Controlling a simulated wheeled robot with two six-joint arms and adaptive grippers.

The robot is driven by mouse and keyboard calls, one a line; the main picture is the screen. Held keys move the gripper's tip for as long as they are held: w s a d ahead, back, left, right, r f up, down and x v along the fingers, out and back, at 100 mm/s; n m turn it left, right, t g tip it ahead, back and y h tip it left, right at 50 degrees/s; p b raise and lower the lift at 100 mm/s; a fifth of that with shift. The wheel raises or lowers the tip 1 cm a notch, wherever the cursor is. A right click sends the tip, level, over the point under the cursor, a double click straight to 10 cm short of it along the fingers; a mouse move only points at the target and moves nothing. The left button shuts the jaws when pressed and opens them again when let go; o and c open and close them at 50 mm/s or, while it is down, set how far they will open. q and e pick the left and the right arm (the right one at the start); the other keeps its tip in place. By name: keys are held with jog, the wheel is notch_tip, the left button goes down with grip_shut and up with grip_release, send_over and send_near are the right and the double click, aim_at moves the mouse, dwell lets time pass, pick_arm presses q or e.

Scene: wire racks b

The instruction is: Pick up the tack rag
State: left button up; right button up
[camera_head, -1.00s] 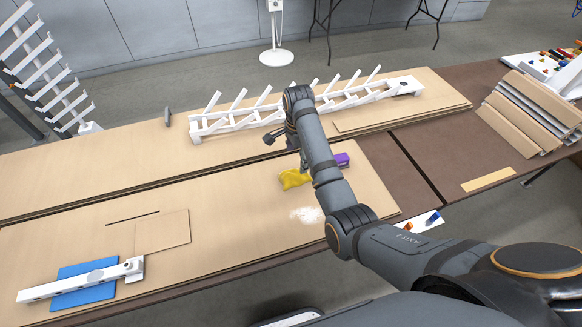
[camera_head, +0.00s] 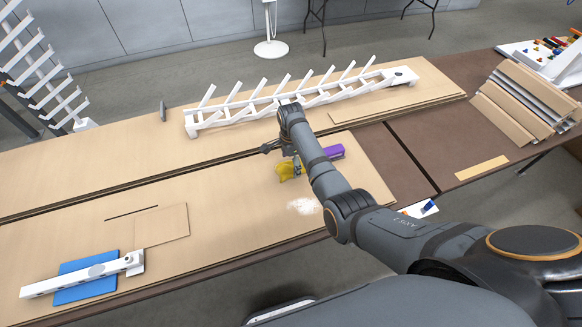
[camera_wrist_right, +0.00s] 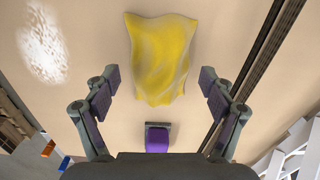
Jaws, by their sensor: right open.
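The tack rag is a crumpled yellow cloth (camera_head: 287,171) lying on the light wooden board, partly covered by my right gripper in the head view. In the right wrist view the yellow cloth (camera_wrist_right: 160,58) lies ahead, centred between the two fingers. My right gripper (camera_wrist_right: 160,88) is open and empty, with a finger on each side of the cloth's near end and a gap to each. I cannot tell how far above the board it is. In the head view my right gripper (camera_head: 297,163) is mostly hidden by its arm. My left gripper is not in view.
A purple block (camera_head: 334,152) lies right beside the cloth; in the wrist view it (camera_wrist_right: 157,139) sits between the finger bases. A white powder patch (camera_head: 304,206) is in front. A white rack (camera_head: 235,112) lies behind. A blue pad (camera_head: 88,290) is at front left.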

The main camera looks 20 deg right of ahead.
jog(key=shift+f, duration=0.4)
jog(key=shift+r, duration=0.1)
jog(key=c, duration=1.3)
